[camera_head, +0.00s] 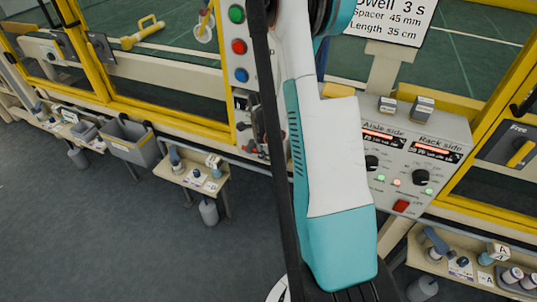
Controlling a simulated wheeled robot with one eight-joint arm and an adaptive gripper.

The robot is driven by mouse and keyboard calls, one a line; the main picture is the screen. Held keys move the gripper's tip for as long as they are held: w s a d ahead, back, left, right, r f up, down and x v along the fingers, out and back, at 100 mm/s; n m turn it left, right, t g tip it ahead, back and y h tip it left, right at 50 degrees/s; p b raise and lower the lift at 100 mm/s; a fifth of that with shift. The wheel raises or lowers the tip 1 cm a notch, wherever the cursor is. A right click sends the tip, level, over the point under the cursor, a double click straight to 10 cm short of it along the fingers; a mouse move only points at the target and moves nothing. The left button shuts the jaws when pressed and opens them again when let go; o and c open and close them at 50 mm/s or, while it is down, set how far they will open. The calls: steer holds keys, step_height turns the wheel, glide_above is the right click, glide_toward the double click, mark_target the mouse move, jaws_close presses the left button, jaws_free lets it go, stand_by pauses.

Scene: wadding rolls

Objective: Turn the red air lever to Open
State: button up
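I cannot pick out a red air lever or an "Open" marking. My white and teal arm crosses the middle of the view and hides part of the upright panel (240,78) behind it. That panel carries a green, a red and a blue button. Small fittings (243,103) lower on it are partly hidden by my arm and too small to make out. My gripper is not visible, so its opening and contents do not show.
A grey control box (440,133) marked "Aisle side" and "Rack side" stands right of my arm, with black knobs and a red switch (401,206). A yellow handle (521,153) sits by a "Free" label. Small shelves (194,177) line the yellow-framed fence. Grey floor is clear at lower left.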

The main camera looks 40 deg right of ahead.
steer(key=shift+f, duration=0.15)
jaws_close()
